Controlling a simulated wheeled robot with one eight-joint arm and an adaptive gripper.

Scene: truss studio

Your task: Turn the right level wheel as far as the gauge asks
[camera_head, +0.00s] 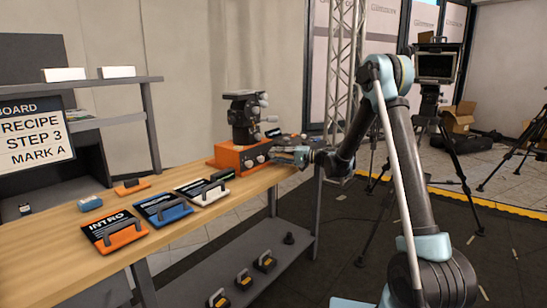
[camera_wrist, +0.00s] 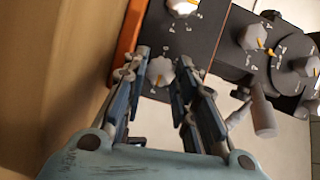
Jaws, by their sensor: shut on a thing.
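The leveling unit is an orange box (camera_head: 228,154) with a dark head on top, at the table's far right end. In the wrist view its dark panel (camera_wrist: 215,45) carries white wheels with yellow pointers. One wheel (camera_wrist: 160,72) sits between my fingertips. My gripper (camera_head: 285,155) reaches the unit's right side; in the wrist view its fingers (camera_wrist: 168,68) are shut on this wheel. Another wheel (camera_wrist: 183,7) is at the top edge and a third (camera_wrist: 252,37) to the right. The small panel markings are too blurred to read.
A board (camera_head: 33,135) reads "RECIPE STEP 3 MARK A". Slates with handles, including an orange one (camera_head: 115,230), lie on the wooden table (camera_head: 60,262). A truss (camera_head: 342,70) and tripods stand behind my arm.

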